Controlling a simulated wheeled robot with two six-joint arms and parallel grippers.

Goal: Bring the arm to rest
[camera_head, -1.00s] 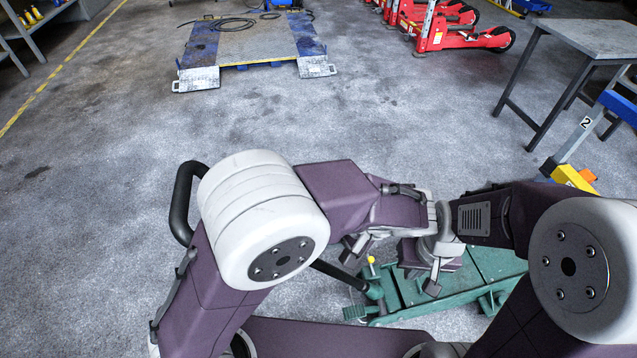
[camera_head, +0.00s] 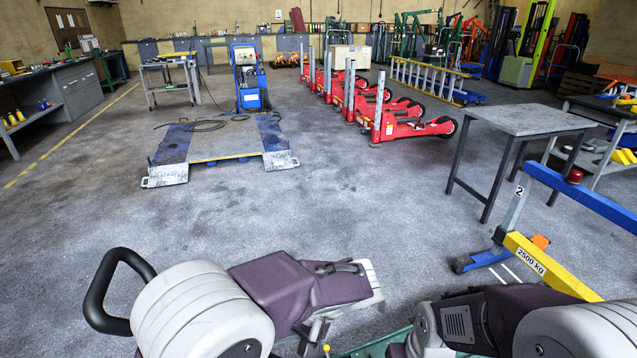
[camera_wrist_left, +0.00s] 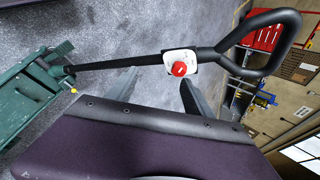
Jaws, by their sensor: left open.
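The green trolley jack (camera_head: 375,347) shows only as a sliver at the bottom of the head view. In the left wrist view its green body (camera_wrist_left: 30,100) is at the left. Its black handle (camera_head: 100,292) ends in a loop at the left of the head view, partly hidden behind my left arm. In the left wrist view the handle bar (camera_wrist_left: 120,62), with a red knob (camera_wrist_left: 179,69) on a white plate, runs just beyond the fingertips. My left gripper (camera_wrist_left: 157,82) is open and empty. My right forearm shows at bottom right; its gripper fingers are out of frame.
A blue and yellow crane frame (camera_head: 545,262) and a grey table (camera_head: 525,120) stand at the right. Red jacks (camera_head: 405,118) and a lift platform (camera_head: 220,145) are further back. The middle floor is clear.

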